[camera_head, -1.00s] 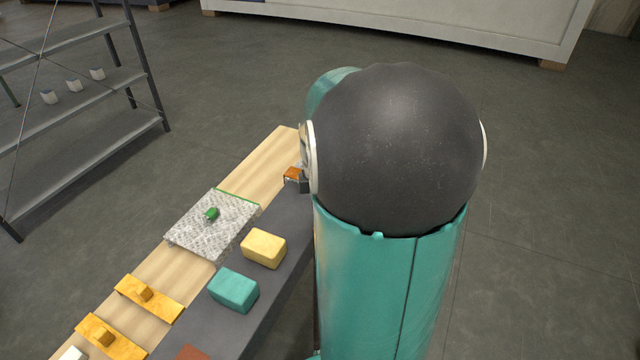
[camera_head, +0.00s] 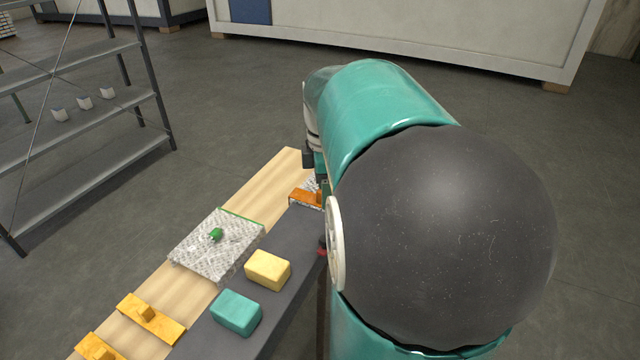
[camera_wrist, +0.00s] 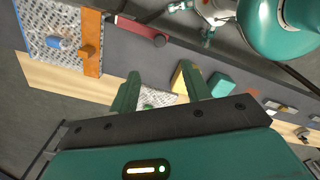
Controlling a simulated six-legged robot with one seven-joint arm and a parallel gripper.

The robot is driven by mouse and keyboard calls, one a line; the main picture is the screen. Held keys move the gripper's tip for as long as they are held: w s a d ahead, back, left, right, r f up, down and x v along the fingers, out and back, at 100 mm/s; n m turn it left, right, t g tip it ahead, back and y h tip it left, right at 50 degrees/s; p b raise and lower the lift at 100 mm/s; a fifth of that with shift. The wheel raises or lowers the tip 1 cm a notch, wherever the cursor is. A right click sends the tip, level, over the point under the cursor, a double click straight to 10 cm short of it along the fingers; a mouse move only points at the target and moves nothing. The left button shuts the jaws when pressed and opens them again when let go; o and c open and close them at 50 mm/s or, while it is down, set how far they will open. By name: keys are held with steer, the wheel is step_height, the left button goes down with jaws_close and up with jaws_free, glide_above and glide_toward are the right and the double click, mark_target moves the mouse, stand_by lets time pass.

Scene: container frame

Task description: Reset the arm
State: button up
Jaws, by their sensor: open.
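My gripper (camera_wrist: 162,82) shows in the wrist view with its two green fingers apart and nothing between them. Behind the gap, the table and part of a textured plate (camera_wrist: 158,99) show, away from the fingers. In the head view my teal arm with its large dark joint is bent and fills the right of the picture. It hides most of the gripper there.
The long table (camera_head: 262,184) carries a textured plate (camera_head: 225,262) with a green piece, a yellow block (camera_head: 268,271), a teal block (camera_head: 236,313) and orange pieces (camera_head: 150,316). A grey shelf rack (camera_head: 85,130) stands left. Floor right of my arm is clear.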

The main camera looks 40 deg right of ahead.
steer(key=s+a+m+t, duration=0.2)
steer(key=a+m, duration=0.3)
steer(key=a, duration=0.7)
steer(key=s+a+m+t, duration=0.3)
steer(key=a+m, duration=0.2)
steer(key=a, duration=0.8)
steer(key=shift+s+a+r+t, duration=0.15)
steer(key=shift+s+r+t, duration=0.1)
steer(key=shift+s+t, duration=0.1)
